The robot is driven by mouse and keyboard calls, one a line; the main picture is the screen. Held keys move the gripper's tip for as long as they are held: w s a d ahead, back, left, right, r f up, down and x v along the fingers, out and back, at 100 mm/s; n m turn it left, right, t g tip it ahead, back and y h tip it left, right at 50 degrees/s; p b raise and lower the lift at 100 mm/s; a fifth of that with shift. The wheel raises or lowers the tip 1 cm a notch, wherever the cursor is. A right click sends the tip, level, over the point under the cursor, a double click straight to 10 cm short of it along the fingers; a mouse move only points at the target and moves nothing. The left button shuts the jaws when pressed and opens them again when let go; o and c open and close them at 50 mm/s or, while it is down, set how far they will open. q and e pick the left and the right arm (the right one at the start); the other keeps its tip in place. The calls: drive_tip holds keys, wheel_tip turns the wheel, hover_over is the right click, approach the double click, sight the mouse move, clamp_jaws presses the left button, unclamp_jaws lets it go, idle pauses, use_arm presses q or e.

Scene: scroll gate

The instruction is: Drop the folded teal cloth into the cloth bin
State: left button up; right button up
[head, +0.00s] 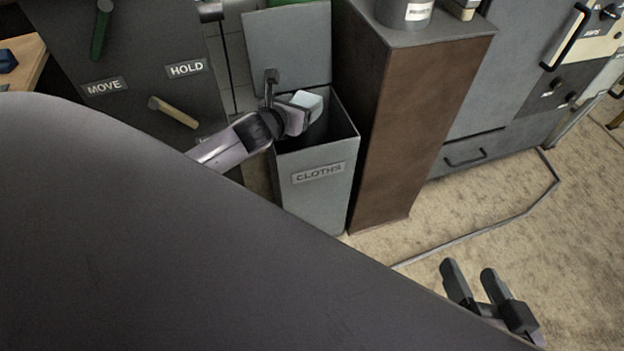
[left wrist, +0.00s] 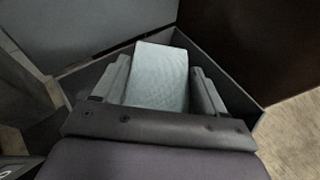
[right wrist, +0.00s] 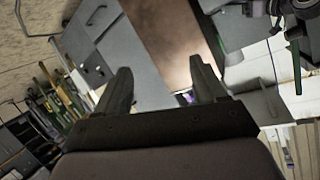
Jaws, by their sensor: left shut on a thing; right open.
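The folded teal cloth (left wrist: 158,78) is pale blue-green and sits between the two fingers of my left gripper (left wrist: 160,90). In the head view the cloth (head: 308,102) shows at the tip of my left gripper (head: 298,113), over the open mouth of the cloth bin. The cloth bin (head: 318,200) is a grey box labelled CLOTHS, with its lid (head: 288,48) standing open behind. Its walls surround the cloth in the left wrist view. How deep the cloth hangs is hard to tell. My right gripper (head: 482,285) is open and empty, away from the bin at lower right.
A brown-sided cabinet (head: 410,130) stands just right of the bin, with a grey canister (head: 403,12) on top. A dark panel (head: 140,60) with MOVE and HOLD labels and levers is at left.

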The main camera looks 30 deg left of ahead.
use_arm(q)
drive_tip(key=o, duration=1.1)
drive_tip(key=shift+s+r, duration=0.1)
drive_tip(key=shift+s, duration=0.15)
drive_tip(key=p+v, duration=0.3)
drive_tip(key=v, duration=0.3)
drive_tip(key=shift+s, duration=0.3)
use_arm(e)
drive_tip(key=shift+s+d+r+n+h, duration=0.15)
drive_tip(key=shift+d+h, duration=0.25)
drive_tip(key=shift+d, duration=0.25)
drive_tip(key=shift+s+d+r+n+h, duration=0.15)
drive_tip(key=shift+d+h, duration=0.25)
drive_tip(key=shift+d, duration=0.2)
use_arm(q)
drive_tip(key=shift+r, duration=0.1)
